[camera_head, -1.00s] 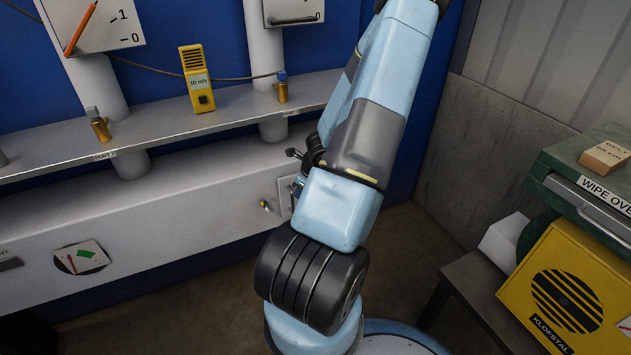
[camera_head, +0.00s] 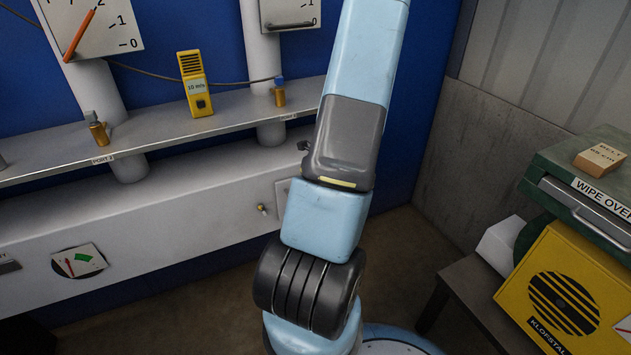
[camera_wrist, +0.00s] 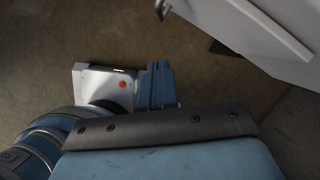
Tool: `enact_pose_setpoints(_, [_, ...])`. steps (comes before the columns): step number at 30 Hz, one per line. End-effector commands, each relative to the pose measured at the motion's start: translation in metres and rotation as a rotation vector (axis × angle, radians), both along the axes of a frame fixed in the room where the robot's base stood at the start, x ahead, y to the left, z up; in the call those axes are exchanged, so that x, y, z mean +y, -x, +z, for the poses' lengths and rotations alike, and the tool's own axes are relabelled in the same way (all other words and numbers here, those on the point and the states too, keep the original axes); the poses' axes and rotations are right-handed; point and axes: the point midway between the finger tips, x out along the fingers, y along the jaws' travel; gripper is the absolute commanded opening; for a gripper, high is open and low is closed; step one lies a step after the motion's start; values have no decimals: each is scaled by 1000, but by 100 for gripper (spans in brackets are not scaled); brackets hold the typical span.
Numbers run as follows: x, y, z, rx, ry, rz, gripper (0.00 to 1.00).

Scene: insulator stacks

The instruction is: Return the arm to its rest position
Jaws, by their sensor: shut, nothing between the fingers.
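My arm, pale blue and dark grey, stands upright in the middle of the head view. Its forearm leans slightly right toward the top. A small dark part of my gripper (camera_head: 304,146) shows at the left edge of the grey link, in front of the white cabinet. The rest is hidden behind the arm. My gripper is shut and holds nothing.
A long grey shelf (camera_head: 225,115) carries a yellow meter (camera_head: 196,84) and brass fittings (camera_head: 97,130). The white cabinet (camera_head: 165,205) runs below it. At right are a green case (camera_head: 600,180), a yellow box (camera_head: 565,290) and a dark table (camera_head: 480,310). Floor left of my base is clear.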

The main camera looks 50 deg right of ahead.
Motion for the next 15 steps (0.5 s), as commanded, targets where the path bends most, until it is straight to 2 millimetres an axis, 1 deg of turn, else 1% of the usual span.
enact_pose_setpoints(1, [0, 1, 6, 0, 3, 2, 0])
enact_pose_setpoints(6, [-2, 7, 21, -1, 2, 0, 0])
enact_pose_setpoints(10, [-2, 11, 29, 0, 2, 2, 0])
enact_pose_setpoints(15, [-2, 13, 34, -1, -2, -1, 0])
